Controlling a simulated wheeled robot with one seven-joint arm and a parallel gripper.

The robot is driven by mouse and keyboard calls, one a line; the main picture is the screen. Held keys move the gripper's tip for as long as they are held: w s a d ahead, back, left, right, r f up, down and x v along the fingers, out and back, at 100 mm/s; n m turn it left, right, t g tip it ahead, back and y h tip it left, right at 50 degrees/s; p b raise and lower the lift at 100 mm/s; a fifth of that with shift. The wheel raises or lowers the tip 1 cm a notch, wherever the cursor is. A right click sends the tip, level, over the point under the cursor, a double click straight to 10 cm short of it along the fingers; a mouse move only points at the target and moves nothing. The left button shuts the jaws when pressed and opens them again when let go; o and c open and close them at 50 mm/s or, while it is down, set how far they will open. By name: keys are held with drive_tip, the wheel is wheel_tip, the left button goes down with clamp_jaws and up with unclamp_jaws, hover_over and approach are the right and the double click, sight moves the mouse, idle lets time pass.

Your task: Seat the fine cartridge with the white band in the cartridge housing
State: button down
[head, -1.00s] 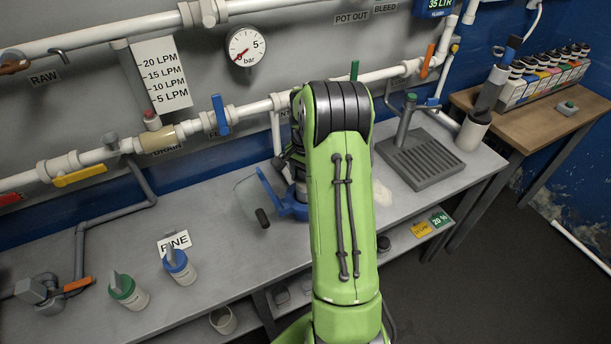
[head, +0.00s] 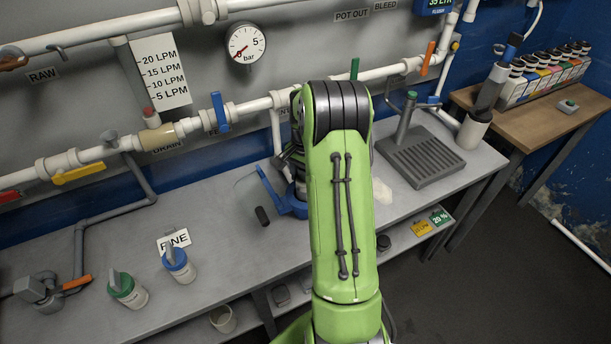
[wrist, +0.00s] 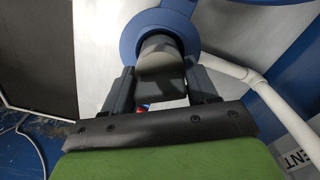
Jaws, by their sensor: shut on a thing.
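My gripper (wrist: 163,88) is shut on a grey cylinder (wrist: 160,55), which I take to be the fine cartridge. The cylinder sits between the two dark fingers and its far end reaches into the opening of a blue ring (wrist: 200,32), which I take to be part of the cartridge housing. How deep it sits cannot be told, and no white band can be made out clearly. In the head view, a blue part with a bracket (head: 270,192) stands on the bench, partly behind my green arm. My arm hides the fingers and the cartridge there.
A blue-capped container (head: 180,267) and a green-capped container (head: 128,290) stand on the bench by the FINE sign (head: 173,241). A dark cylinder (head: 262,216) lies near the blue part. White pipes run along the wall. A grey drain tray (head: 420,160) is to the right.

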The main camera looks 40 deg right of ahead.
drive_tip(key=shift+f+b, duration=0.35)
drive_tip(key=shift+f, duration=0.3)
idle(0.5)
drive_tip(key=shift+f, duration=0.25)
idle(0.5)
drive_tip(key=shift+c, duration=1.1)
unclamp_jaws()
wheel_tip(320, 180, up, 16)
drive_tip(key=p, duration=0.2)
drive_tip(key=shift+f+p, duration=0.15)
drive_tip(key=shift+p, duration=0.25)
